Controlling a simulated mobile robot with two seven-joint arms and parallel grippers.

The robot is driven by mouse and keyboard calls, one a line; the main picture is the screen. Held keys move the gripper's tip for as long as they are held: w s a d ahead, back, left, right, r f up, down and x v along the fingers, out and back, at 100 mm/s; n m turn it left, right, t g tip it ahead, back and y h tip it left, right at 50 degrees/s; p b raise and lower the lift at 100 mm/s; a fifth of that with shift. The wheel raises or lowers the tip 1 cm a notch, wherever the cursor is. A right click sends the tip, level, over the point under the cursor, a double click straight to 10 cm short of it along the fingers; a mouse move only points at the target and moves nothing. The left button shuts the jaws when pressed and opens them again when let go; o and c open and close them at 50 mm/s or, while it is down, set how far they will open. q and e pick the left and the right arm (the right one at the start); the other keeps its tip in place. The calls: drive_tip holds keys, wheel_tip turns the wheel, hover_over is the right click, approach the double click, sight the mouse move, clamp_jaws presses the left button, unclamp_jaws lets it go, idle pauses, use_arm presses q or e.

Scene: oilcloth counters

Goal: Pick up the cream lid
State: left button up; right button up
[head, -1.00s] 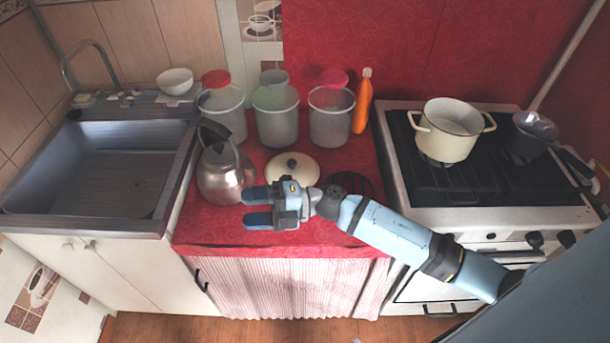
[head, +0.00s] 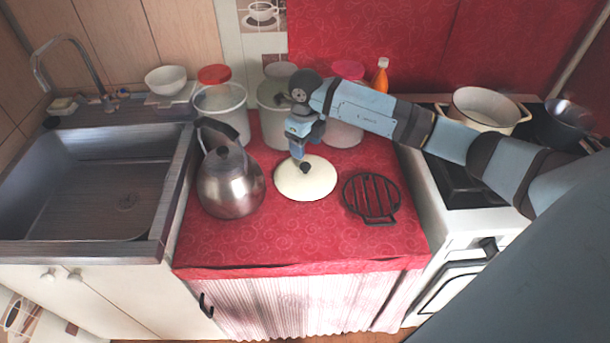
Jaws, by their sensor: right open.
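The cream lid (head: 308,184) is a round, flat disc with a dark knob in its middle. It lies on the red oilcloth counter (head: 290,235), between the kettle and a black trivet. My right gripper (head: 298,156) points down over the back part of the lid, close to its knob (head: 305,167). It is open, and I cannot tell whether a finger touches the knob. One finger hides most of the other from this view. My left gripper is not in view.
A steel kettle (head: 230,184) stands just left of the lid, and the black trivet (head: 371,197) lies to its right. White bins (head: 222,108) line the back. A cream pot (head: 484,108) sits on the stove. The counter's front is clear.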

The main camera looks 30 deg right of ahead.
sight(305, 165)
wheel_tip(305, 165, down, 8)
drive_tip(key=shift+a+f, duration=0.1)
drive_tip(key=c, duration=1)
